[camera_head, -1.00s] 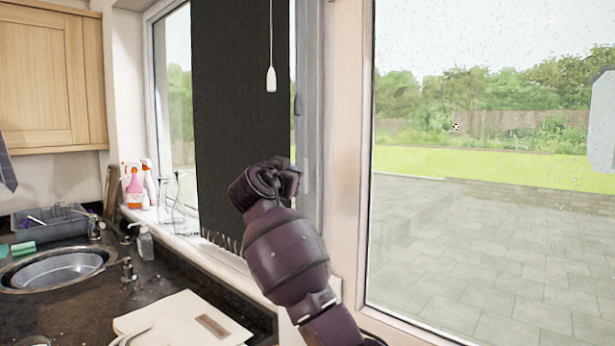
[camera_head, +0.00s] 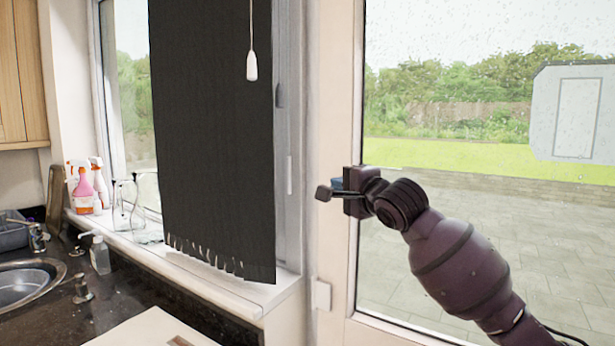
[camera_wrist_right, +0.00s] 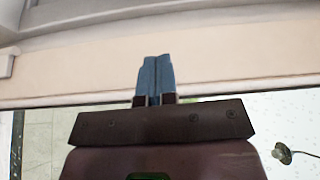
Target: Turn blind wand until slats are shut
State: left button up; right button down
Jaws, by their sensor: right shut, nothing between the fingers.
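A white pull with a tapered end (camera_head: 251,66) hangs on a thin cord in front of the dark blind (camera_head: 212,130) at the window. The blind hangs as one dark panel with a frayed lower edge; separate slats cannot be made out. My right gripper (camera_head: 322,192) is in front of the white frame between window and glass door, to the right of and below the pull and apart from it. In the right wrist view its blue fingers (camera_wrist_right: 155,80) are together with nothing between them. My left gripper is in neither view.
The window sill (camera_head: 190,270) holds spray bottles (camera_head: 88,185) and clear glasses (camera_head: 130,205). A soap dispenser (camera_head: 98,253) and sink (camera_head: 25,283) are at the lower left. A pale board (camera_head: 150,330) lies on the counter. Space around the hanging pull looks clear.

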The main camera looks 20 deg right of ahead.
send_near(289, 175)
jog(key=shift+y, duration=0.3)
jog(key=w+d, duration=0.1)
jog(key=w, duration=0.1)
jog(key=w+d, duration=0.1)
jog(key=w, duration=0.1)
jog(key=w+d, duration=0.1)
jog(key=w, duration=0.1)
jog(key=shift+f+b, duration=0.2)
jog(key=shift+b, duration=0.15)
jog(key=a, duration=0.1)
jog(key=w+a, duration=0.1)
jog(key=a, duration=0.1)
jog(key=shift+w+a, duration=0.1)
jog(key=shift+w, duration=0.2)
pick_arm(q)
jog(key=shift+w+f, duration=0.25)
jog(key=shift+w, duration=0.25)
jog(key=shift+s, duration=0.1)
